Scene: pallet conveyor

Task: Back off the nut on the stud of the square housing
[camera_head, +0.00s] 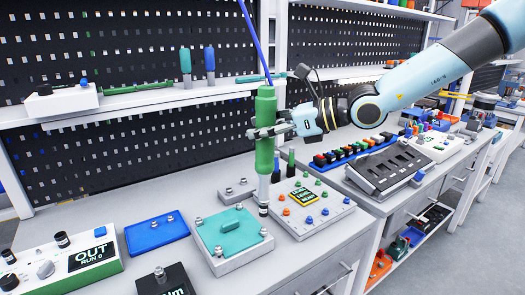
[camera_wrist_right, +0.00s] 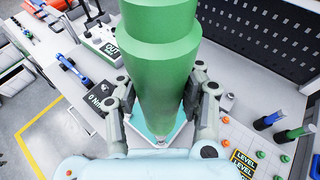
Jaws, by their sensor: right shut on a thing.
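The square housing (camera_head: 233,262) is a pale block with a teal top plate, and small metal studs or nuts (camera_head: 218,250) show near its corners. My right gripper (camera_head: 270,132) is shut on a green power nutdriver (camera_head: 265,110) with a blue cord, held upright. The tool's grey shaft and dark-banded socket (camera_head: 264,209) hang close to the housing's right rear edge. I cannot tell whether the socket touches anything. In the right wrist view the green tool body (camera_wrist_right: 160,80) fills the middle between the fingers and hides most of the housing (camera_wrist_right: 150,138). My left gripper is not in view.
A grey panel with coloured knobs and a yellow label (camera_head: 325,215) stands right of the housing. A blue plate (camera_head: 157,233) and an OUT display box (camera_head: 68,258) lie left. A dark torque box (camera_head: 163,280) is in front. Perforated boards and a shelf stand behind.

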